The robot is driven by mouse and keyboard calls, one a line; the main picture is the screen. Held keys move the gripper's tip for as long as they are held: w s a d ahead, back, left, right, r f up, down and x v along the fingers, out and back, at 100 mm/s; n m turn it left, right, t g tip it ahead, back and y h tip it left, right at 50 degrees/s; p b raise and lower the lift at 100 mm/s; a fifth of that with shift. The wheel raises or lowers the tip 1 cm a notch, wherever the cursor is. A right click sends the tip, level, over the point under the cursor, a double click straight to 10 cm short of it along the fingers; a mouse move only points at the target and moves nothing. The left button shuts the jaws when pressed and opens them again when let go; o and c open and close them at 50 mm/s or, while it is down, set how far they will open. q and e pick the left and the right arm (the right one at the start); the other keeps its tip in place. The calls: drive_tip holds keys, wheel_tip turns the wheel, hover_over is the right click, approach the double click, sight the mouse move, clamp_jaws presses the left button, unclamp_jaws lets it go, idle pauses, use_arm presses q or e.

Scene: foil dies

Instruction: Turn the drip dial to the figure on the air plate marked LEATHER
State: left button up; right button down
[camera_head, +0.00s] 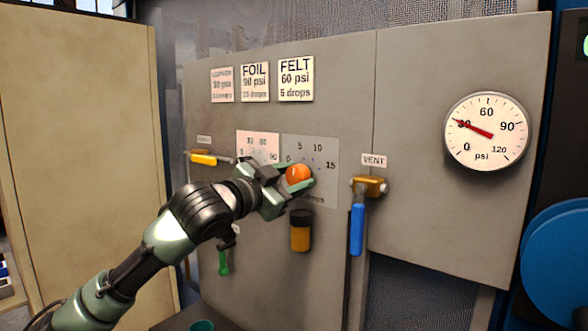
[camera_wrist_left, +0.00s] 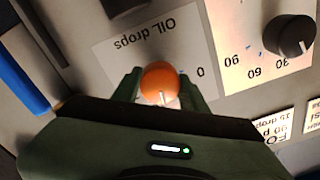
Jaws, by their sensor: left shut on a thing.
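The orange drip dial (camera_head: 298,173) sits on the plate (camera_head: 326,150) with the figures 0, 5, 10 and 15. My left gripper (camera_head: 288,186) is shut on the dial, one finger on each side. The left wrist view shows the dial (camera_wrist_left: 158,80) between the fingers, with a pale mark at its edge nearest the gripper; that plate (camera_wrist_left: 112,58) reads "OIL drops" upside down. Which figure the mark meets is unclear. Of three air plates, the leftmost (camera_head: 222,85) is too faint to read surely; FOIL (camera_head: 255,83) and FELT (camera_head: 296,79) are readable. My right gripper is not in view.
A pressure gauge (camera_head: 486,131) reads about 30 psi. A blue VENT lever (camera_head: 357,230) hangs down right of the dial; an amber bowl (camera_head: 300,232) hangs below it. A yellow lever (camera_head: 204,160) is at left. A black knob (camera_wrist_left: 290,36) sits on the neighbouring plate.

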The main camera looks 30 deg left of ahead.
use_arm(q)
drive_tip(key=shift+r+m+p, duration=0.15)
drive_tip(key=shift+m+p, duration=0.5)
drive_tip(key=shift+m, duration=0.65)
drive_tip(key=shift+a, duration=0.1)
drive_tip(key=o, duration=1.4)
drive_tip(key=shift+w, duration=0.2)
drive_tip(key=shift+s, duration=0.1)
